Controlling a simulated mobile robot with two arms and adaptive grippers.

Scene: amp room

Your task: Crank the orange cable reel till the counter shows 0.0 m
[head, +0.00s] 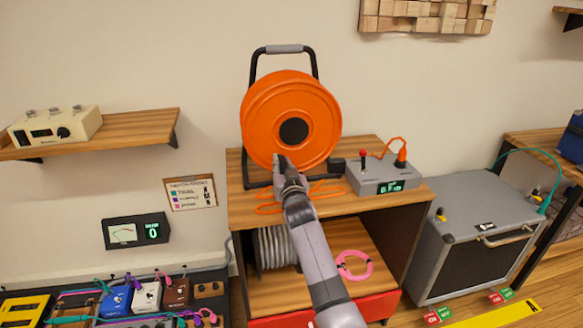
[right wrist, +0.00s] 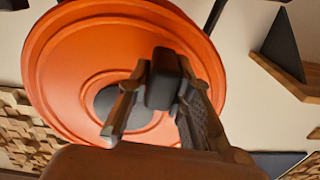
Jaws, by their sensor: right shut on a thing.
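The orange cable reel (head: 262,108) stands upright in a black frame on the wooden cabinet top, against the wall. It has a dark hub at its centre. My right gripper (head: 281,162) is at the reel's lower front face. In the right wrist view my right gripper (right wrist: 150,95) has its fingers on both sides of the dark crank handle (right wrist: 164,80), shut on it. The counter, a grey box (head: 368,180) right of the reel, has a small green display (head: 391,186) whose digits I cannot read surely. My left gripper is not in view.
Orange cable (head: 330,190) lies loosely on the cabinet top (head: 236,205) under the reel. A red-tipped lever and an orange plug stand on the counter box. A grey amp (head: 470,235) stands right of the cabinet. A wall shelf (head: 140,125) is at left.

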